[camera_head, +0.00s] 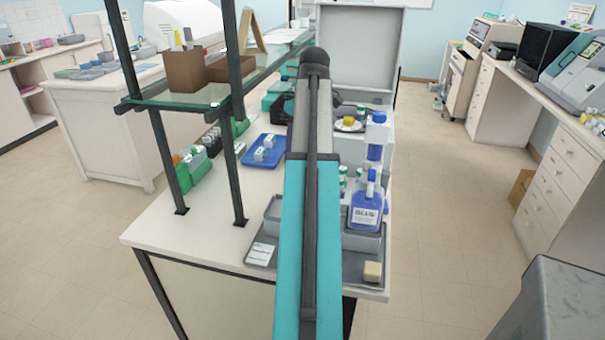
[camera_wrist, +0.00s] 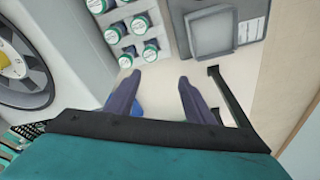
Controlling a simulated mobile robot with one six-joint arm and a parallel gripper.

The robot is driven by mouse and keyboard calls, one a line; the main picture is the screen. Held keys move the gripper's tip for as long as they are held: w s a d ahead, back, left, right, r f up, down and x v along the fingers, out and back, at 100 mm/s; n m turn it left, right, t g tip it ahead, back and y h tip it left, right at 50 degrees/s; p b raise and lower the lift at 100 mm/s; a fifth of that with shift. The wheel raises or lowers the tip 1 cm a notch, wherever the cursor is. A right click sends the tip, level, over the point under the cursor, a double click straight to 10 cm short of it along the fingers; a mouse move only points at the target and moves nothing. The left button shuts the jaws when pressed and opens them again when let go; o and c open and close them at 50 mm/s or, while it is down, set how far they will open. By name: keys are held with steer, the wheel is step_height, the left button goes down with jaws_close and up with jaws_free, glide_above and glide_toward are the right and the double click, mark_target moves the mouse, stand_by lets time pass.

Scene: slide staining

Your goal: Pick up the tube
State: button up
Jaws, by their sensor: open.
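Several tubes with green-and-white caps stand close together at the top of the wrist view, one of them (camera_wrist: 150,51) just beyond the left finger. Which tube is meant cannot be told. Similar capped tubes (camera_head: 343,171) show in the head view, just right of my arm. The tubes are beyond the left fingertip, and no tube is between the fingers. In the head view my arm hides the gripper.
A round opening (camera_wrist: 42,98) with a yellow centre lies left of the fingers. A grey tray (camera_wrist: 250,22) is at upper right. In the head view, a blue bottle (camera_head: 367,208) stands right of my arm, and a shelf post (camera_head: 170,160) rises on the left.

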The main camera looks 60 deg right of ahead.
steer(key=shift+s+d+f+m+g+p, duration=0.1)
steer(key=shift+s+d+m+g+p, duration=0.1)
steer(key=shift+s+d+p, duration=0.25)
steer(key=shift+s+d+f+m+g+p, duration=0.1)
steer(key=shift+s+d+m+p, duration=0.1)
steer(key=shift+d+p, duration=0.35)
steer(key=shift+w+d+f+p, duration=0.1)
steer(key=shift+w+f+p, duration=0.1)
steer(key=shift+f, duration=1.1)
steer(key=shift+w+f+p, duration=0.25)
steer(key=shift+f, duration=1.1)
steer(key=shift+w+d+f+p, duration=0.1)
steer(key=shift+w+f+p, duration=0.1)
steer(key=shift+f, duration=1.4)
steer(key=shift+w+d+f+p, duration=0.15)
steer(key=shift+f+p, duration=0.2)
steer(key=shift+f, duration=0.5)
steer(key=shift+w+a+f+p, duration=0.1)
steer(key=shift+w+f+p, duration=0.15)
steer(key=shift+f, duration=0.6)
steer(key=shift+w+d+f+p, duration=0.1)
steer(key=shift+f+p, duration=0.3)
steer(key=shift+f, duration=0.45)
